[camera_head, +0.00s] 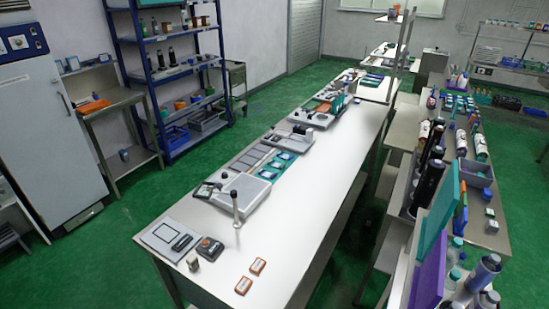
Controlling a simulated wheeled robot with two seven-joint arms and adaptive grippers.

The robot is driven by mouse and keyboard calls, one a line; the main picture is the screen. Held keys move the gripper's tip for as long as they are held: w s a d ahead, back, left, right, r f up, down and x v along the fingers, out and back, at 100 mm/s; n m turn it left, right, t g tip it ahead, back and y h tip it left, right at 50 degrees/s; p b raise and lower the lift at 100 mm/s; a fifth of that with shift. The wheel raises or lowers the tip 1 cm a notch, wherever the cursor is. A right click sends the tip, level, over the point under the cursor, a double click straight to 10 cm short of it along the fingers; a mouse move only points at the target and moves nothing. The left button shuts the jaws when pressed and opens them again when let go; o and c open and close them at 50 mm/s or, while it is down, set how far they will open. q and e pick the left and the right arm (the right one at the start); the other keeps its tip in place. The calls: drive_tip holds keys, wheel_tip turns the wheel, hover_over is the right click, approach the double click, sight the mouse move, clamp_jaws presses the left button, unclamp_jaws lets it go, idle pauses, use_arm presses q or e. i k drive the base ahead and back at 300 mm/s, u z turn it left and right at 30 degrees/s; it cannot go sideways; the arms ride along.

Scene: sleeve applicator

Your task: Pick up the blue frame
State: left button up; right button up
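Small blue-edged pieces with pale centres (285,156) lie on a teal mat on the long white table (300,205), around its middle. I cannot tell which of them, if any, is the blue frame. Another small upright blue-edged item (73,63) stands on the metal side table at the left; it is too small to identify. Neither of my grippers shows in the head view.
A grey device with an upright lever (236,208) stands on the table's near left part. A crowded bottle shelf (440,200) runs along the right. The table's right side is clear.

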sight(280, 154)
drive_tip(key=u, duration=2.2)
drive_tip(key=i, duration=2.65)
drive_tip(key=z, duration=0.7)
drive_tip(key=i, duration=1.65)
drive_tip(key=z, duration=2.35)
drive_tip(key=i, duration=1.75)
drive_tip(key=u, duration=0.05)
